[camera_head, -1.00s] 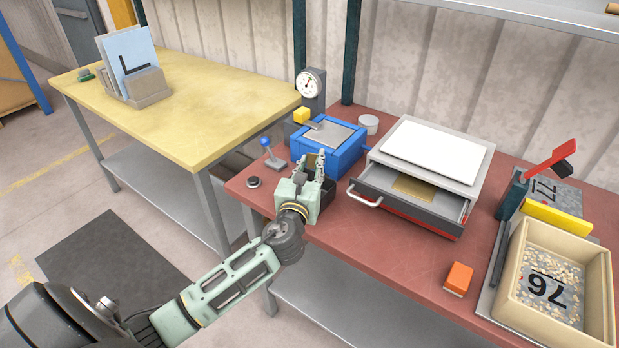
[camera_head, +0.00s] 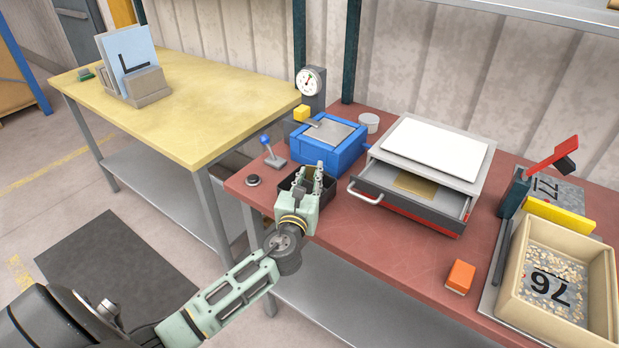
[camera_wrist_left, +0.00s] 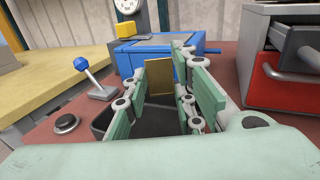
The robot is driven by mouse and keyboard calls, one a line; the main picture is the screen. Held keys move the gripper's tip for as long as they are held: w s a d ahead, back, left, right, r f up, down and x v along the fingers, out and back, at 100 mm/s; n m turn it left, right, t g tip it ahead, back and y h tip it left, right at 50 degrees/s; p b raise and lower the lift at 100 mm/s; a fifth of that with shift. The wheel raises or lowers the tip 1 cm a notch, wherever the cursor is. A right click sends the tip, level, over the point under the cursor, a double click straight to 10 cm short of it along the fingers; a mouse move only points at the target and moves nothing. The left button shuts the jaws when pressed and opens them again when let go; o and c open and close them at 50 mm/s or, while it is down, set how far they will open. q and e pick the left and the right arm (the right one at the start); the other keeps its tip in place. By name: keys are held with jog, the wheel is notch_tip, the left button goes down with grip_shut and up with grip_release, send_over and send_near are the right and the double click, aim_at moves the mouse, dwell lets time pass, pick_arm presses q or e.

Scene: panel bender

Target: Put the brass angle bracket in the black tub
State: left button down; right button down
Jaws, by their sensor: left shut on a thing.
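My left gripper (camera_head: 309,180) is over the black tub (camera_head: 328,190) near the left end of the red bench. In the left wrist view, the brass angle bracket (camera_wrist_left: 159,76) stands upright between the gripper's fingers (camera_wrist_left: 157,92), which are shut on it. The black tub (camera_wrist_left: 152,128) shows below and between the fingers there. The bracket appears above the tub's inside, but its exact height is hard to tell. In the head view the fingers hide the bracket, and the hand hides part of the tub. My right gripper is not in view.
A blue box (camera_head: 330,146) stands just behind the tub. A blue-knobbed lever (camera_head: 271,154) and a black button (camera_head: 253,181) are to its left. An open drawer (camera_head: 408,204) with a brass-coloured flat piece inside is to its right. An orange block (camera_head: 459,277) lies at the front.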

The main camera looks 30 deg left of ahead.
pick_arm(q)
jog(key=c, duration=1.7)
grip_release()
jog(key=shift+s+f, duration=0.1)
jog(key=shift+f, duration=0.25)
jog(key=shift+c, duration=0.2)
jog(key=shift+o, duration=1.4)
jog(key=shift+s, duration=0.1)
jog(key=shift+d, duration=0.1)
jog(key=shift+r, duration=0.2)
jog(key=shift+r+p, duration=0.5)
jog(key=shift+p, duration=0.1)
jog(key=b+v, duration=0.2)
jog(key=v, duration=0.9)
jog(key=shift+s, duration=0.3)
jog(key=shift+d+r, duration=0.1)
